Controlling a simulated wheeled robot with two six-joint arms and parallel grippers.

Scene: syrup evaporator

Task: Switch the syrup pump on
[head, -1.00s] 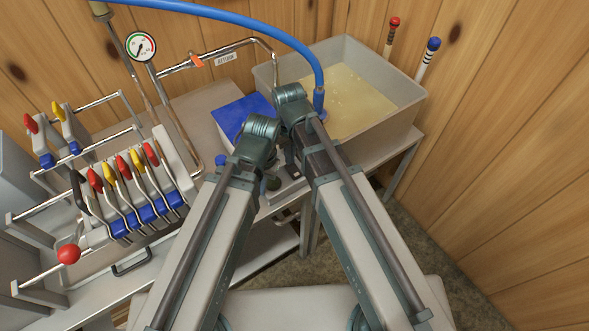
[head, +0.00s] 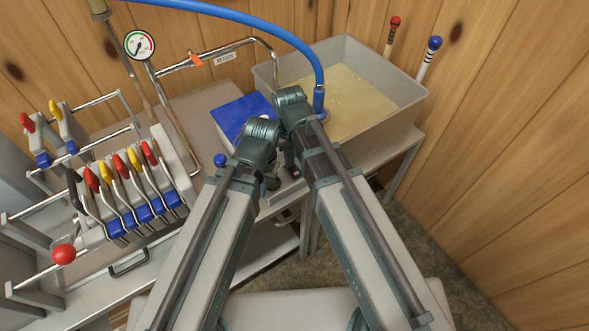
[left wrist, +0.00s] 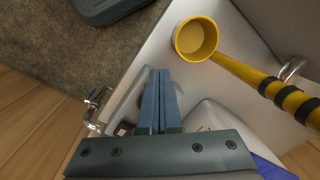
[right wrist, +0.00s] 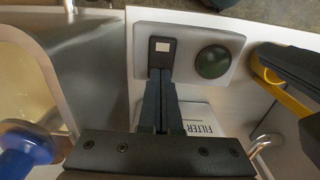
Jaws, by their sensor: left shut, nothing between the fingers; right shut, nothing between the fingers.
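In the right wrist view a pale grey box (right wrist: 187,29) carries a dark switch plate (right wrist: 162,62) with a small white square and a dark green round dome (right wrist: 212,62), which looks unlit. My right gripper (right wrist: 162,74) is shut and empty; its fingertips overlap the lower part of the switch plate. I cannot tell whether they touch it. My left gripper (left wrist: 160,73) is shut and empty, over a pale surface beside the yellow ladle. In the head view my arms hide most of the switch box and both fingertips.
A yellow ladle (left wrist: 196,38) lies near the left fingers. A white "FILTER" label (right wrist: 200,120) is beside the right fingers. In the head view a syrup tank (head: 405,105) with a blue hose (head: 240,20) stands behind, and a lever bank (head: 130,190) is at left.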

